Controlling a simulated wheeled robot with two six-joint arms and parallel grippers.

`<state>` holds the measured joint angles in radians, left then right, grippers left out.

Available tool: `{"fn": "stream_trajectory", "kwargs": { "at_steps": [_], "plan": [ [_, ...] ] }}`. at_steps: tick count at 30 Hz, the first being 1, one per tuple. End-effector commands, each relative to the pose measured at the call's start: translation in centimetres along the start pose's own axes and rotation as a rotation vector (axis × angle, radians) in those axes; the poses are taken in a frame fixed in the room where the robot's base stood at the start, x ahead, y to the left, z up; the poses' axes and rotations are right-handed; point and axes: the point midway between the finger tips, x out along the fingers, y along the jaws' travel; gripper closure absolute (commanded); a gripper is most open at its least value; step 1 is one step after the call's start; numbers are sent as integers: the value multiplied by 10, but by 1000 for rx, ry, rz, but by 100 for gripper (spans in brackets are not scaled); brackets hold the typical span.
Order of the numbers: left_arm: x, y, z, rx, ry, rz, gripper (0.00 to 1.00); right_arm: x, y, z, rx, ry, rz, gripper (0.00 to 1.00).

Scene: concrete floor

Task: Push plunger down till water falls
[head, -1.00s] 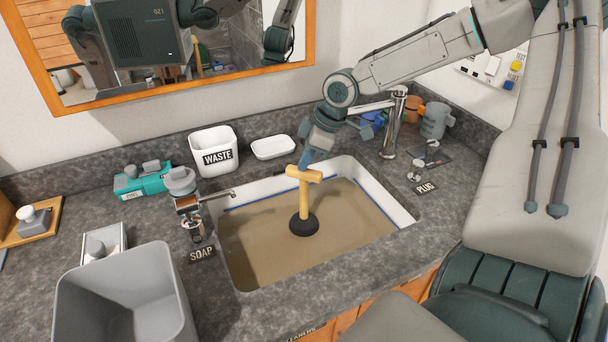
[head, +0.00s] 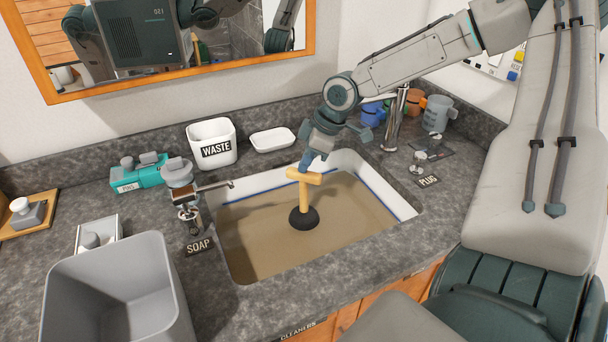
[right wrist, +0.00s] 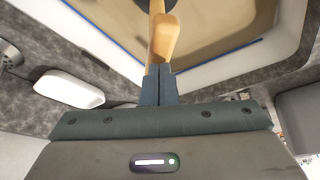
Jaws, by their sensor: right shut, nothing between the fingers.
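The plunger (head: 304,191) has a wooden T-shaped handle and a black rubber cup. It stands nearly upright in the sink (head: 406,206), which is full of murky brown water (head: 346,219). The lower cup meets the water. My right gripper (head: 308,161) is shut and empty just behind the handle's crossbar, its fingertips close to the crossbar's far end. In the right wrist view the shut fingers (right wrist: 160,84) point at the handle (right wrist: 165,42); I cannot tell whether they touch it. My left gripper is not in view.
A faucet (head: 395,122) and plug controls (head: 420,160) stand right of the sink, near cups (head: 437,114). A soap dispenser (head: 184,200) is at its left. A waste bin (head: 212,143), a white dish (head: 272,140) and a large grey bin (head: 115,300) are on the counter.

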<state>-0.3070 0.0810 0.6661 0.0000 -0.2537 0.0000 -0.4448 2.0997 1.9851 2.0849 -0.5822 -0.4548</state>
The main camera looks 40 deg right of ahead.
Motion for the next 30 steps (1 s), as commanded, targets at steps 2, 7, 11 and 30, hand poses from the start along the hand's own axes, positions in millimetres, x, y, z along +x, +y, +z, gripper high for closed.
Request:
{"fn": "stream_trajectory", "kwargs": {
  "at_steps": [2, 7, 11, 30],
  "plan": [
    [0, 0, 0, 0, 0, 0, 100, 0, 0, 0, 0, 0, 0, 100],
    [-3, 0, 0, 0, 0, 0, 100, -4, 0, -2, 0, 0, 0, 100],
    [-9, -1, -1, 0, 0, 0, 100, -11, 0, -5, 0, 1, 0, 100],
    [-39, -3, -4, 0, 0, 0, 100, -45, 0, -19, 0, 0, 0, 100]
  ]
}}
